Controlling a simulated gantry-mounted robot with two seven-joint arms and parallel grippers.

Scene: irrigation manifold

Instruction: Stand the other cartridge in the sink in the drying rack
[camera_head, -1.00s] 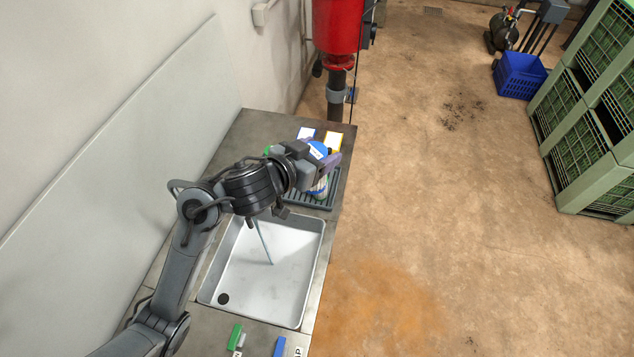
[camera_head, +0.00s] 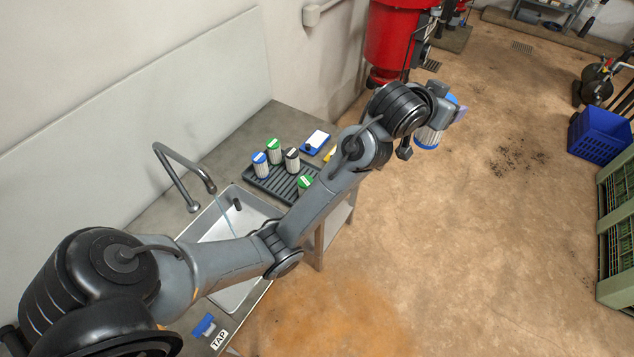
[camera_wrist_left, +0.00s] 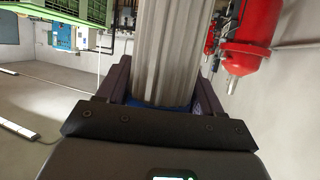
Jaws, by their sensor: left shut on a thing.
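My left gripper (camera_head: 450,112) is shut on a blue-capped cartridge (camera_head: 430,136) with a pale pleated body. It holds the cartridge in the air to the right of the bench, over the floor. In the left wrist view the pleated body (camera_wrist_left: 167,50) fills the middle, between the fingers. The drying rack (camera_head: 262,186) is on the bench beyond the sink (camera_head: 265,208). Cartridges with blue (camera_head: 260,164), green (camera_head: 274,150), black (camera_head: 292,160) and green (camera_head: 304,184) caps stand in it. My arm hides part of the sink. My right gripper is out of view.
A tap (camera_head: 185,172) arches over the sink, and a thin stream runs from it. A blue-and-white item (camera_head: 315,142) lies behind the rack. A red tank (camera_head: 395,42) stands past the bench. A blue crate (camera_head: 598,136) is on the floor at right. The floor between is clear.

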